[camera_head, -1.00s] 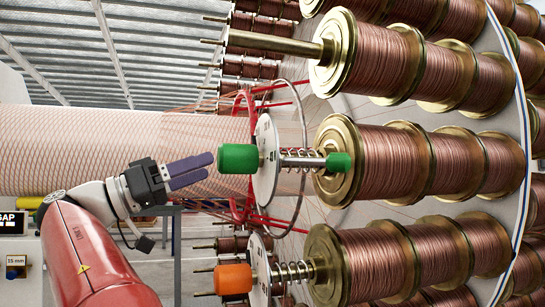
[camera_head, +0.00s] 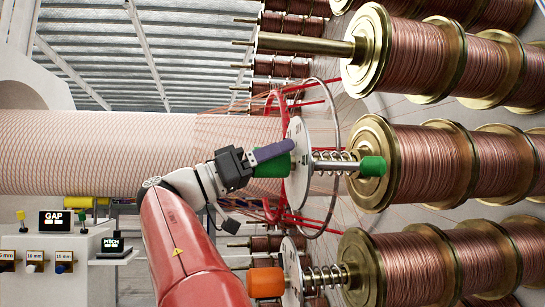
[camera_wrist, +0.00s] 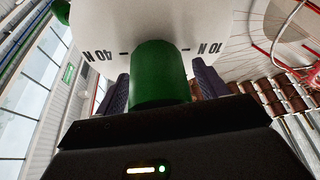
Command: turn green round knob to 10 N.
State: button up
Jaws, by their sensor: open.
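The green round knob (camera_head: 272,168) sits in front of a white dial disc (camera_head: 298,165) on the middle spool's shaft. In the wrist view the knob (camera_wrist: 160,75) stands between the two purple fingers of my gripper (camera_wrist: 160,85). The fingers are apart, one on each side of the knob, with what looks like a gap. The disc in the wrist view (camera_wrist: 140,25) carries the marks "40 N" on the left and "10 N" on the right, each with a short tick. In the head view my gripper (camera_head: 272,153) overlaps the knob and hides its upper part.
Below is an orange knob (camera_head: 266,282) with its own white disc (camera_head: 291,270). A spring (camera_head: 335,163) and a green end piece (camera_head: 372,167) sit behind the green knob's disc. Copper spools (camera_head: 440,165) fill the right side. A GAP display (camera_head: 55,221) stands at left.

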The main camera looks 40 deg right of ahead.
jog(key=shift+c, duration=0.4)
jog(key=c, duration=0.9)
jog(key=shift+n+t, duration=0.4)
jog(key=shift+n, duration=0.1)
jog(key=n+t, duration=0.1)
jog(key=n, duration=0.2)
jog(key=n+t+p, duration=0.1)
jog(key=n+t, duration=0.1)
jog(key=n, duration=0.2)
jog(key=shift+w+d+n+t, duration=0.1)
jog(key=shift+w+n+t, duration=0.1)
jog(key=shift+n+t, duration=0.1)
jog(key=n+p, duration=0.1)
jog(key=n, duration=0.1)
jog(key=n+t+p, duration=0.1)
jog(key=n, duration=0.1)
jog(key=shift+w+f+t, duration=0.1)
jog(key=shift+t, duration=0.2)
jog(key=shift+d+f+n+t+y+p, duration=0.15)
jog(key=shift+n+t+y+p, duration=0.3)
jog(key=shift+n, duration=0.75)
